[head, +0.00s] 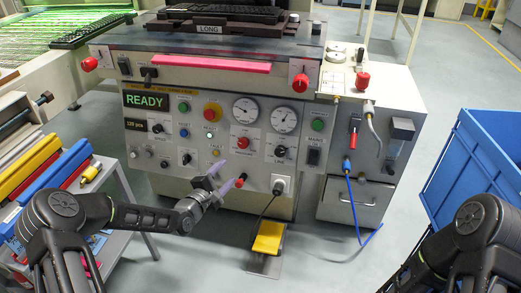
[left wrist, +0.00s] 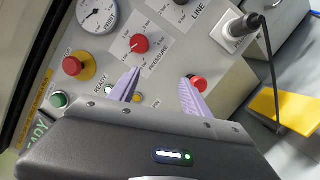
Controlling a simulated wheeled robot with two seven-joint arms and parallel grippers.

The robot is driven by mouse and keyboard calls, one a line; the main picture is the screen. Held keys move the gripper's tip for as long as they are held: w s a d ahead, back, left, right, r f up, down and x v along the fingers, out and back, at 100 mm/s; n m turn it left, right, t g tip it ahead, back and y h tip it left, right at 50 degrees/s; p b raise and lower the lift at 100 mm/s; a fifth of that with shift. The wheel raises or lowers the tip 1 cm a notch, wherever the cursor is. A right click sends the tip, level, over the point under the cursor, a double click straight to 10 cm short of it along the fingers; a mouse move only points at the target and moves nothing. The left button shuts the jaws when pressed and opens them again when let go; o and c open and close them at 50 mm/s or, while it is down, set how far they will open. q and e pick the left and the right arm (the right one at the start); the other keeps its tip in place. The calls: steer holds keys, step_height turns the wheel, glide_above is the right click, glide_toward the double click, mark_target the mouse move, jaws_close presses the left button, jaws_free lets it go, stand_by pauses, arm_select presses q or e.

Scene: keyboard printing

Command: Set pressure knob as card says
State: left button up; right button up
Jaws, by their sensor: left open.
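The red pressure knob (left wrist: 138,43) sits on a white dial plate marked PRESSURE in the left wrist view. It also shows on the panel in the head view (head: 243,143). My left gripper (head: 229,175) is open and empty in front of the lower panel, below the knob. In the left wrist view its two pale purple fingers (left wrist: 160,77) point at the panel with the knob beyond the left finger's tip, apart from it. The knob's exact setting is too small to read surely. No card with a readable pressure setting shows. My right gripper is out of view.
A red button (left wrist: 198,83) is close to the right finger. A plugged-in cable (head: 279,186) hangs from the panel to a yellow foot pedal (head: 268,238). Gauges (head: 284,119) and several other controls crowd the panel. A blue crate (head: 475,165) stands at right.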

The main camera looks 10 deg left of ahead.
mark_target(241, 145)
arm_select(q)
steer(key=r+n, duration=0.1)
steer(key=w+r+n, duration=0.1)
steer(key=n, duration=0.1)
steer(key=w+r+n+t+h, duration=0.1)
steer(key=r+n, duration=0.1)
steer(key=shift+d+r, duration=0.1)
steer(key=shift+d, duration=0.25)
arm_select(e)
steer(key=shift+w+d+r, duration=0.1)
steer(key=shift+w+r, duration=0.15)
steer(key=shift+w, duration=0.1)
arm_select(q)
steer(key=b+x, duration=0.2)
steer(key=x, duration=0.5)
steer(key=shift+w+d, duration=0.1)
steer(key=shift+w, duration=0.35)
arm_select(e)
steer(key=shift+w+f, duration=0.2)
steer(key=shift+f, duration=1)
arm_select(q)
steer(key=shift+c, duration=0.2)
